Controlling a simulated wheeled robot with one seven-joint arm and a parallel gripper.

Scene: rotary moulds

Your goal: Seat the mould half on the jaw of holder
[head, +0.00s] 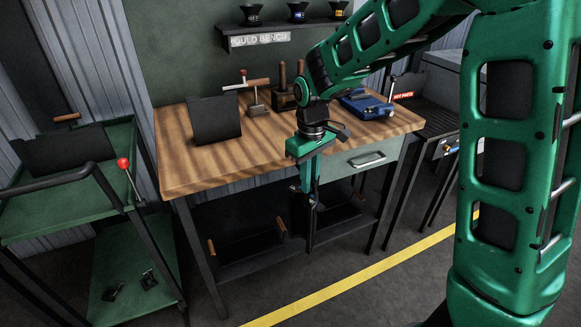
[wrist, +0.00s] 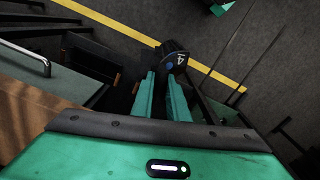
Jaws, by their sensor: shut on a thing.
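My gripper (head: 309,190) hangs in front of the wooden bench, pointing down. It is shut on a dark mould half (head: 312,222), seen nearly edge-on and held in the air. In the wrist view my gripper's green fingers (wrist: 164,95) close on the mould half (wrist: 173,58), which shows a pale mark like a 4 and a blue spot. I cannot tell for sure which thing is the holder. A dark upright panel (head: 215,120) on the bench has a red-knobbed lever (head: 243,75) behind it, and hides part of what stands there. No holder jaw is clearly visible.
A green trolley (head: 110,140) at left carries another dark panel (head: 65,150) and a red-knobbed lever (head: 124,165). A blue vise-like tool (head: 365,104) sits on the bench (head: 270,152) at right. Dark trays (head: 247,247) lie under the bench. The bench's front middle is clear.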

